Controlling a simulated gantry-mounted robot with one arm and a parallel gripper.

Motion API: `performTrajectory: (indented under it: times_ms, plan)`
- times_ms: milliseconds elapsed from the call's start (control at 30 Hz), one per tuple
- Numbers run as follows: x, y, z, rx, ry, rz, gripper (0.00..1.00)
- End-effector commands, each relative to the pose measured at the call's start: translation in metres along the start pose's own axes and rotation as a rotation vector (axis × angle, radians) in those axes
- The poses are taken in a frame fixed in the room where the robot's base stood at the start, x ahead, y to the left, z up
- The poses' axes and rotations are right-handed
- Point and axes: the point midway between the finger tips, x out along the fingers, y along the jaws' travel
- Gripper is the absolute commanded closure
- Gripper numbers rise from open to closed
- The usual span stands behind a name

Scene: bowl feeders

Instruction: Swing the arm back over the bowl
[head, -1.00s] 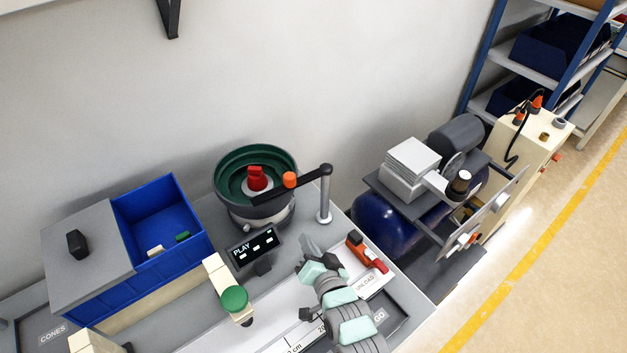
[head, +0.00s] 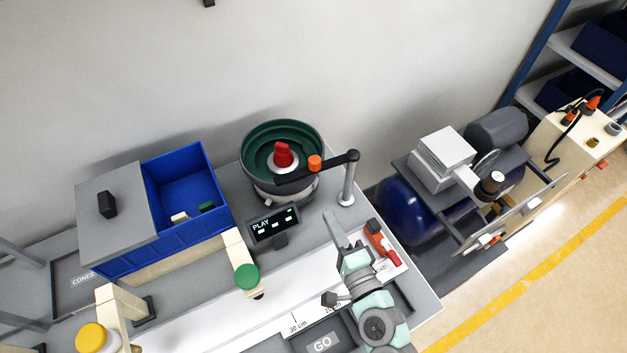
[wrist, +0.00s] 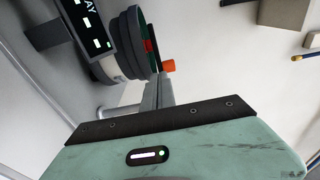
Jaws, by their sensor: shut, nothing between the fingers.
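The bowl (head: 262,140) is a dark green feeder bowl on a grey base at the back of the bench. A red piece (head: 283,155) stands at its centre. The black swing arm (head: 335,160) runs left from the top of a grey post (head: 347,188) and reaches over the bowl's right rim. Its orange knob (head: 314,163) is above that rim. My gripper (head: 330,219) is shut and empty, in front of the bowl and left of the post, apart from both. In the wrist view, the fingers (wrist: 159,88) point towards the bowl (wrist: 134,45) and orange knob (wrist: 169,66).
A small PLAY display (head: 272,225) stands just left of my gripper. A red-orange clamp-like part (head: 381,243) lies to its right. A blue bin (head: 188,185) is further left.

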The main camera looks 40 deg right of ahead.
Motion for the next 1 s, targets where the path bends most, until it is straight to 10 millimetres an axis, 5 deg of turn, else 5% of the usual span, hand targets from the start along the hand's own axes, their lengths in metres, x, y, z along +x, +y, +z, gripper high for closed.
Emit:
performTrajectory:
  times_ms: [533,1000]
  plan:
    - [0.091,-0.004,0.002,-0.002,-0.005,-0.002,1.00]
    - [0.109,0.000,0.000,-0.001,0.000,0.000,1.00]
